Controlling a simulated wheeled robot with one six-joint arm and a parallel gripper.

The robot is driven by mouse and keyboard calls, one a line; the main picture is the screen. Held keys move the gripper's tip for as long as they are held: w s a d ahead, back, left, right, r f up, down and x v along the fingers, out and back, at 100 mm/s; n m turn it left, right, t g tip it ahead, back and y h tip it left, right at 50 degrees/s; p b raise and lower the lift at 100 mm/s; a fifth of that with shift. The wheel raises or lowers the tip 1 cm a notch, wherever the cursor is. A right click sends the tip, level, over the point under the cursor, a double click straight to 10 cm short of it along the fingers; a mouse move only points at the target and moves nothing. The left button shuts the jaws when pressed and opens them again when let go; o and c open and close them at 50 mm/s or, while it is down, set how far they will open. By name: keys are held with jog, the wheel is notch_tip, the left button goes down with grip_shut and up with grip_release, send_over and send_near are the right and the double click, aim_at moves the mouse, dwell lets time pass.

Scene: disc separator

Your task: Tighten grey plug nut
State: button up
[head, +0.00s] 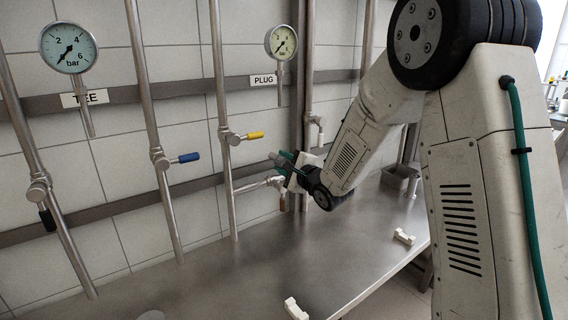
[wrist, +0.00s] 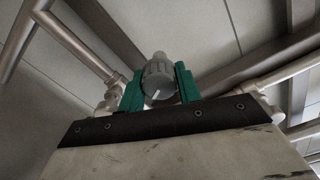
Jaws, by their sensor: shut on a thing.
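The grey plug nut (wrist: 158,80) is a ribbed round nut with a white mark on its face. It sits in the middle of the wrist view, between the two green fingers. My gripper (wrist: 157,90) is shut on it, one finger on each side. In the head view my gripper (head: 283,160) is at the end of the arm, near the wall pipes below the PLUG label (head: 263,80). There the nut is small and mostly hidden by the gripper, so its fit on the pipe cannot be told.
Vertical pipes carry a yellow-handled valve (head: 252,135) and a blue-handled valve (head: 186,158) to the left. Gauges hang above, one by the TEE label (head: 85,98). The steel bench (head: 210,275) is mostly clear, with white blocks (head: 404,237) near its front edge.

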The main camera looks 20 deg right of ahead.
jog(key=m, duration=0.5)
jog(key=shift+f+m, duration=0.1)
jog(key=shift+m, duration=0.2)
dwell(0.4)
jog(key=o, duration=1)
jog(key=shift+c, duration=0.2)
jog(key=v, duration=0.8)
